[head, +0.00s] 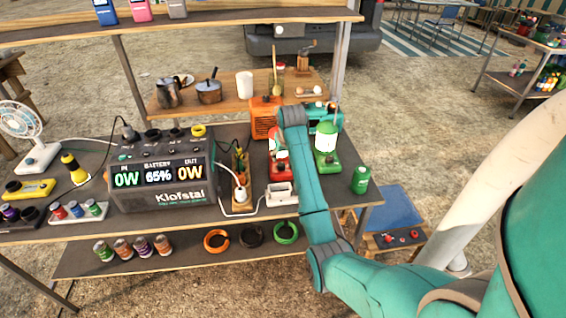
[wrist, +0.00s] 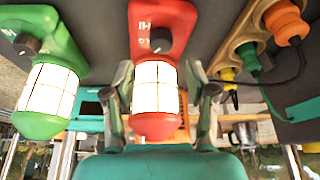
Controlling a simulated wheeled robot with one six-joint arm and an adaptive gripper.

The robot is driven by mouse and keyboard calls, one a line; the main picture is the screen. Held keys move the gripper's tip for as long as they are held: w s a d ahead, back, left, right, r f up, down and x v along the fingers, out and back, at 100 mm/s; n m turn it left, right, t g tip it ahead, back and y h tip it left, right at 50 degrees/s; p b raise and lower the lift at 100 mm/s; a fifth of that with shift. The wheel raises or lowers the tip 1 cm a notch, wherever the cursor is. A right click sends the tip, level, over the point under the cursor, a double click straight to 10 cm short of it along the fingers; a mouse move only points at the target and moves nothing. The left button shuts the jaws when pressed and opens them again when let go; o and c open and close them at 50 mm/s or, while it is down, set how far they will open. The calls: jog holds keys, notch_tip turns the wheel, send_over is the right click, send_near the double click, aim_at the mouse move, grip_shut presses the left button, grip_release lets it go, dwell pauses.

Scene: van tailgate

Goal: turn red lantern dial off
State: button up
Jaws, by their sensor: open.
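The red lantern (head: 281,167) stands on the table, partly hidden behind my arm in the head view. In the wrist view the red lantern (wrist: 155,122) appears upside down, with a bright white caged lamp and HI and LO marks on its base. Its dark dial (wrist: 160,40) sits on the red base; its exact setting is too small to tell. My gripper (wrist: 160,80) is open, with one finger on each side of the lamp and the dial beyond the fingertips. I cannot tell if the fingers touch the lantern. In the head view my gripper is hidden by the arm.
A green lantern (head: 327,147) stands right of the red one. A power strip with plugs (head: 240,180) and a power station (head: 160,175) stand to the left. A white box (head: 282,194) and a green can (head: 361,180) are near the front edge. An orange box (head: 262,124) is behind.

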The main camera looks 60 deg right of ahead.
aim_at(281, 164)
jog(key=shift+x, duration=3.15)
jog(key=shift+a, duration=0.1)
grip_shut()
